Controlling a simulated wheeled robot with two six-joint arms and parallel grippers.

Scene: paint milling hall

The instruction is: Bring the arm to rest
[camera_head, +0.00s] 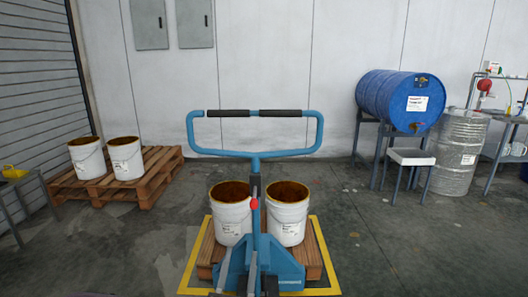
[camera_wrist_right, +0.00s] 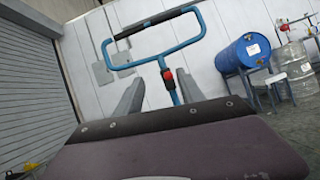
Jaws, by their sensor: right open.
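My right gripper (camera_wrist_right: 148,75) shows in the right wrist view as two grey fingers, spread apart with nothing between them. Beyond the fingers stands the blue handle loop of a pallet jack (camera_wrist_right: 107,54); the fingers appear clear of it.
Two white buckets (camera_head: 289,222) stand on a pallet (camera_head: 208,250) within yellow floor marking (camera_head: 329,268). Another pallet (camera_head: 154,182) with two buckets stands left. A blue drum (camera_head: 385,97), stool (camera_head: 411,157) and grey drum (camera_head: 457,150) stand right. Floor between is clear.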

